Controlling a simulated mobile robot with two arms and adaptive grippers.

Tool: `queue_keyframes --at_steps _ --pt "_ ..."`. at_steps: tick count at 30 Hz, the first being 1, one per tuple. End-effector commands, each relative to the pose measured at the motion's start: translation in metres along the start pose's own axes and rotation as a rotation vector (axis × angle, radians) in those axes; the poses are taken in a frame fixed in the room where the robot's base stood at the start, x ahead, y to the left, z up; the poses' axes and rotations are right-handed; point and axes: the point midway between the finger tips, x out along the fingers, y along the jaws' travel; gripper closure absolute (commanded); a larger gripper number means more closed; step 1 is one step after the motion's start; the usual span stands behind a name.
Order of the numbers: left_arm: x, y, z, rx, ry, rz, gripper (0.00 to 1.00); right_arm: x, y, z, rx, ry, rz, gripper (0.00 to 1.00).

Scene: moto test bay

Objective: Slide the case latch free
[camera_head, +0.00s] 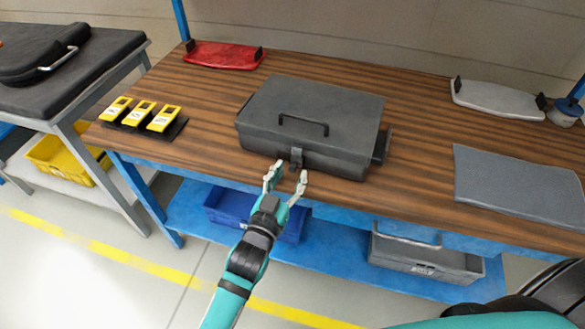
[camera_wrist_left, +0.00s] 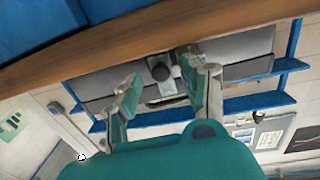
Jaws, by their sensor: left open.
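A dark grey closed case (camera_head: 330,108) with a handle on its lid lies on the wooden workbench. Its latch (camera_head: 296,157) is a small grey piece at the middle of the front side. My left gripper (camera_head: 287,175) is open just in front of the latch, its two fingers pointing at it. In the left wrist view, the latch (camera_wrist_left: 165,74), with a dark round knob, shows between the two spread fingers of my left gripper (camera_wrist_left: 158,68). The fingers look apart from the latch; contact cannot be told. My right gripper does not show.
Three yellow devices (camera_head: 143,115) stand on the bench at the left. A red tray (camera_head: 224,56) and a pale tray (camera_head: 498,99) lie at the back. A grey mat (camera_head: 518,183) lies at the right. Blue (camera_head: 232,205) and grey (camera_head: 425,258) bins sit on the shelf below.

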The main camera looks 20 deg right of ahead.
Motion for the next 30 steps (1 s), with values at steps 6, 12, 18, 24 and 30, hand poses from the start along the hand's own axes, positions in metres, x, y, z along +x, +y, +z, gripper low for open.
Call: queue_keyframes --at_steps 6,12,18,24,30 --pt "0.022 -0.001 0.000 0.000 0.000 -0.001 0.57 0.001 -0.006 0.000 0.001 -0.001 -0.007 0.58" --pt "0.025 0.000 0.000 -0.001 0.000 -0.001 0.57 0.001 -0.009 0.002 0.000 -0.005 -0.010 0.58" --pt "0.025 0.000 0.000 -0.001 0.000 -0.001 0.66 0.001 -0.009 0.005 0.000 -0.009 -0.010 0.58" --pt "0.024 0.000 0.001 -0.001 0.000 -0.001 0.93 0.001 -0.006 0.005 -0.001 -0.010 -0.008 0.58" --pt "0.024 0.000 0.001 -0.001 -0.001 -0.001 1.00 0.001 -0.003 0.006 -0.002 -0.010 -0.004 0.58"
